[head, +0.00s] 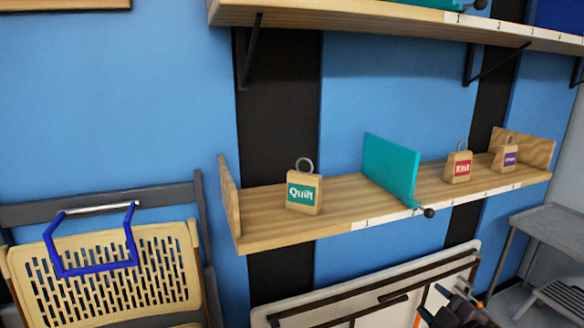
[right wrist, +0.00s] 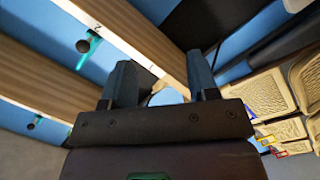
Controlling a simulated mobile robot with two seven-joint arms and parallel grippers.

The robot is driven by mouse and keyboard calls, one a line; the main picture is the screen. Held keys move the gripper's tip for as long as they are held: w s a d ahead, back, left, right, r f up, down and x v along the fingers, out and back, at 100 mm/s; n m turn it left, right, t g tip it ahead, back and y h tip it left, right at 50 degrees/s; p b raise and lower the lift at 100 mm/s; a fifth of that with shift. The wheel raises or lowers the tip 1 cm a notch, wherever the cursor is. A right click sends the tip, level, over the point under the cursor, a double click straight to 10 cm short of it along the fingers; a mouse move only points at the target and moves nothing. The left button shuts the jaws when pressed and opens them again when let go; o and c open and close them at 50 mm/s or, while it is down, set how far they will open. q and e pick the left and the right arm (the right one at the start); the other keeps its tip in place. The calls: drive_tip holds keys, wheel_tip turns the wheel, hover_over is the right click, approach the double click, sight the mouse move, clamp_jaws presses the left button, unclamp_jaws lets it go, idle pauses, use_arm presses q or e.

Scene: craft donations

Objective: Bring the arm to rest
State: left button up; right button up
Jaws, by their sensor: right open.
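My right gripper (head: 455,308) shows at the bottom right of the head view, below the wooden shelf (head: 340,232) and in front of a folded table (head: 300,318). In the right wrist view its two dark fingers (right wrist: 161,82) stand apart. I see nothing held between them. My left gripper is not in view.
The shelf holds a Quilt block (head: 304,194), a teal divider (head: 392,170), a Knit block (head: 458,167) and a purple-labelled block (head: 504,157). Another shelf (head: 350,22) is above. A grey table (head: 555,222) stands right.

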drive_tip(key=s+a+f+m+g+h, duration=0.1)
drive_tip(key=s+f+m+g+h, duration=0.1)
drive_tip(key=s+f+m, duration=0.4)
drive_tip(key=s+a+f+m+g+h, duration=0.2)
drive_tip(key=s+f+m, duration=0.4)
drive_tip(key=s+f, duration=0.7)
drive_tip(key=s, duration=0.6)
drive_tip(key=shift+s+f+g, duration=0.15)
drive_tip(key=shift+f+g, duration=0.15)
drive_tip(key=shift+f, duration=0.1)
